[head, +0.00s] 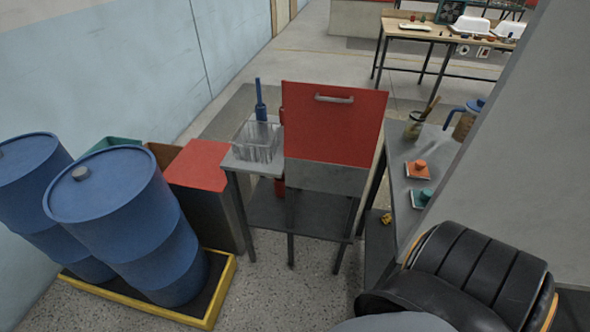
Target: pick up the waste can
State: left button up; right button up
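I cannot clearly make out which thing is the waste can. A dark box with a red top (199,166) stands on the floor between the blue drums and the grey stand; it may be a bin, but I cannot tell. Neither of my grippers shows in the head view.
Two blue drums (112,190) stand in a yellow-rimmed tray (222,292) at left. A grey stand (230,164) with a raised red lid (335,122) is in the middle. Speckled floor (275,290) is clear in front.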

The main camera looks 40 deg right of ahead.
aim_at(279, 183)
jog(key=i+l+z, duration=0.15)
jog(key=i+z, duration=0.6)
jog(key=z, duration=0.2)
jog(key=i+j+z, duration=0.15)
jog(key=i+z, duration=0.35)
jog(key=k, duration=0.1)
